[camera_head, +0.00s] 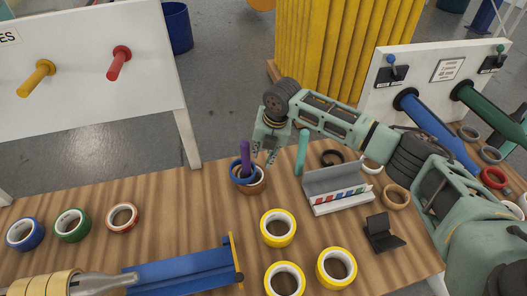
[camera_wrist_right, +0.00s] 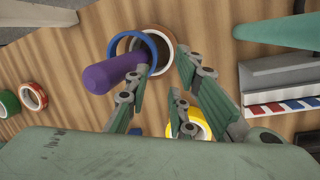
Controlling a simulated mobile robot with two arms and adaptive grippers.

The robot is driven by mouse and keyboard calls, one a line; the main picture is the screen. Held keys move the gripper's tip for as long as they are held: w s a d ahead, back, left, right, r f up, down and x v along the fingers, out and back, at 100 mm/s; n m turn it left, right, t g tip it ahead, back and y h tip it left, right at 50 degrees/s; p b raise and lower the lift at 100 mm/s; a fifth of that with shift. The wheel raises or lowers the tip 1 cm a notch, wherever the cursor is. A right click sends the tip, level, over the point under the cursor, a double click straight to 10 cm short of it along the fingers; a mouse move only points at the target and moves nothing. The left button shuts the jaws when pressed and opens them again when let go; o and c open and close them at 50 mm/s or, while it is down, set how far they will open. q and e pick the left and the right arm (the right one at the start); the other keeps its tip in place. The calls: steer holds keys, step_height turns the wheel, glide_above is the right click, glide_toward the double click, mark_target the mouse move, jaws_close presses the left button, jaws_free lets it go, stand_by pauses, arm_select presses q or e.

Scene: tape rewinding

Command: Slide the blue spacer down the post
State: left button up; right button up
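The blue spacer (camera_head: 236,178) is a ring around the purple post (camera_head: 245,154), low on it. A brown ring with a pale inside (camera_head: 250,188) lies under the spacer. In the right wrist view the blue spacer (camera_wrist_right: 113,48) loops around the purple post (camera_wrist_right: 112,73), and the brown ring (camera_wrist_right: 168,43) shows just past it. My right gripper (camera_head: 263,156) hangs beside the post, just right of it and above the spacer. Its fingers (camera_wrist_right: 160,92) are spread with nothing between them. My left gripper is not in view.
A teal post (camera_head: 301,152) stands close right of my gripper. A grey box (camera_head: 338,185) with coloured pieces and several yellow tape rolls (camera_head: 278,228) are nearby. A blue dispenser (camera_head: 185,270) lies in front. Bare wood shows left of the post.

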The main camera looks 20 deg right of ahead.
steer(key=shift+r, duration=0.1)
steer(key=v, duration=1.2)
steer(key=shift+s+f, duration=0.1)
steer(key=shift+f, duration=0.15)
stand_by(0.5)
